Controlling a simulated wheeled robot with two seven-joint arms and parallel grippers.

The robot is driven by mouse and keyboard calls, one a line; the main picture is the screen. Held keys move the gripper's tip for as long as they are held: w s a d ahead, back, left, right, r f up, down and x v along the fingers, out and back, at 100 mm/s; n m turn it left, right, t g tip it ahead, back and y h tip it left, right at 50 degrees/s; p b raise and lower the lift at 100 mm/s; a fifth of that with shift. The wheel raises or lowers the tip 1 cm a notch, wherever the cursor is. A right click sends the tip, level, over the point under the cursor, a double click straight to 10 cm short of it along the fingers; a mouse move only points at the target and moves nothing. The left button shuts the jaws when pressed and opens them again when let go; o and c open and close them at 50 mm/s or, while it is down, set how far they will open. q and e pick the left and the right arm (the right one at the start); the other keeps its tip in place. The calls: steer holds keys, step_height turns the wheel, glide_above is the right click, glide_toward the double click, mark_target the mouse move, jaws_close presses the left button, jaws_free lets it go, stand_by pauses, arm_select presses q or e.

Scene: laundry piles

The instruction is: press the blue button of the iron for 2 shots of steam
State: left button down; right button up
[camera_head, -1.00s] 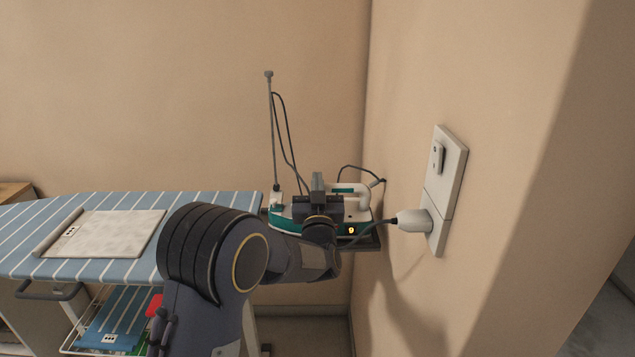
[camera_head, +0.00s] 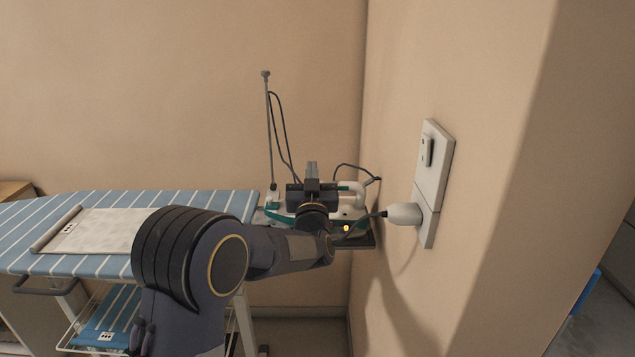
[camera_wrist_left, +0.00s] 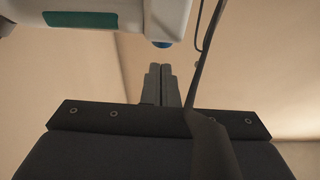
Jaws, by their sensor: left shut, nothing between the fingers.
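The white and teal iron (camera_head: 357,192) stands on a dark rest (camera_head: 362,241) at the right end of the ironing board, with an amber light on its near side. My left gripper (camera_head: 312,168) is in front of the iron and hides its middle. In the left wrist view, the closed fingers (camera_wrist_left: 160,84) are side by side and empty. The underside of the iron's white handle (camera_wrist_left: 110,18) is at the upper left, and the blue button (camera_wrist_left: 162,44) peeks out at its end, just beyond the fingertips. A small gap shows between them. My right gripper is not in view.
A dark cord (camera_wrist_left: 208,50) runs close past the fingers on the right. The plug (camera_head: 404,213) sits in a wall socket (camera_head: 430,185). A thin upright rod (camera_head: 269,130) stands behind the iron. A folded cloth (camera_head: 100,230) lies on the striped board (camera_head: 215,203).

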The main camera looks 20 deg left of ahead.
arm_select(q)
steer(key=r+b+v, duration=0.1)
steer(key=b+v, duration=0.1)
steer(key=v, duration=0.8)
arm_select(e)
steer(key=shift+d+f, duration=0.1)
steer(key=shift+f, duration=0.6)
arm_select(q)
steer(key=shift+s+d, duration=0.1)
steer(key=shift+d, duration=0.05)
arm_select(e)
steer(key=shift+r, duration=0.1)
arm_select(q)
steer(key=r+p, duration=0.1)
steer(key=p, duration=0.4)
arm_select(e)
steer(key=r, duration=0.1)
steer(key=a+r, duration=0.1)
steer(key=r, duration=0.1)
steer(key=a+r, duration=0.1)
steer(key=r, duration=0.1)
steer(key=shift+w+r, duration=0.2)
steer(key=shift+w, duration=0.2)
arm_select(q)
steer(key=shift+p, duration=0.3)
